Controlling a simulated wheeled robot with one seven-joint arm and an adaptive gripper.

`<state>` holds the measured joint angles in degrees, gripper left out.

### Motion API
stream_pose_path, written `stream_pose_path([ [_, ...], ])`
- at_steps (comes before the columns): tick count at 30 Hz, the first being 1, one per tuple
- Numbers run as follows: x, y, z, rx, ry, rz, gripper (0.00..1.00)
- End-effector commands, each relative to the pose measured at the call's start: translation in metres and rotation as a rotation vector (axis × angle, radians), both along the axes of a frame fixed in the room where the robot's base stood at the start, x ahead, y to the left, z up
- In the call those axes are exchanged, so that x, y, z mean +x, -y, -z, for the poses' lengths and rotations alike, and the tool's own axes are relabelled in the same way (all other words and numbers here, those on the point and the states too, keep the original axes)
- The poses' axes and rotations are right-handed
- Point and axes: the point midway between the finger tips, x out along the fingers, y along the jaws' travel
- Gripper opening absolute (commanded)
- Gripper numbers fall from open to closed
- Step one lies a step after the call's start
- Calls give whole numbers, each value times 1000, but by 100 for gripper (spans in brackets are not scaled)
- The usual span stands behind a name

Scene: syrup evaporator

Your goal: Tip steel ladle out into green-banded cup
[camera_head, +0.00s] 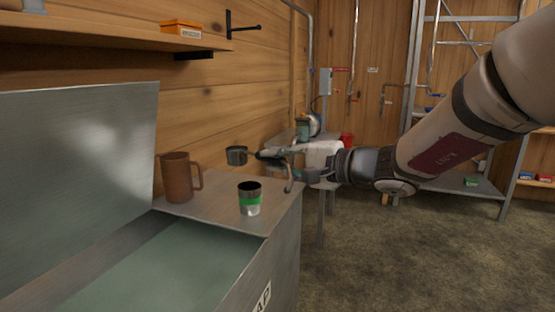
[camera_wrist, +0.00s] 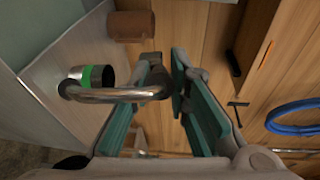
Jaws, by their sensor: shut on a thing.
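The steel ladle's small dark bowl (camera_head: 237,156) shows in the head view, raised above the bench and roughly level, its opening upward. My gripper (camera_head: 266,157) is shut on the ladle's handle, to the right of the bowl. In the wrist view, my gripper (camera_wrist: 166,78) has the curved steel handle (camera_wrist: 110,95) at its fingertips; I cannot make out the bowl there. The green-banded cup (camera_head: 249,204) stands upright on the bench below, slightly right of the bowl. The cup (camera_wrist: 75,73) is partly behind the handle in the wrist view. The ladle's contents are not visible.
A brown mug (camera_head: 176,180) stands on the bench (camera_head: 217,217) left of the cup. A large steel pan (camera_head: 150,272) with a tall back panel (camera_head: 75,150) lies in front and left. A wooden shelf (camera_head: 90,36) is overhead. Open floor (camera_head: 400,260) lies to the right.

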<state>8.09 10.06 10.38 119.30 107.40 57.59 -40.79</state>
Motion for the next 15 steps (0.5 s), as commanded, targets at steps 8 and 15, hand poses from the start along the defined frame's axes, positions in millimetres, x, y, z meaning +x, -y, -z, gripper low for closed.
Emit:
stream_pose_path([
  [8, 0, 0, 7, 1, 1, 0, 0],
  [15, 0, 0, 12, 1, 1, 0, 0],
])
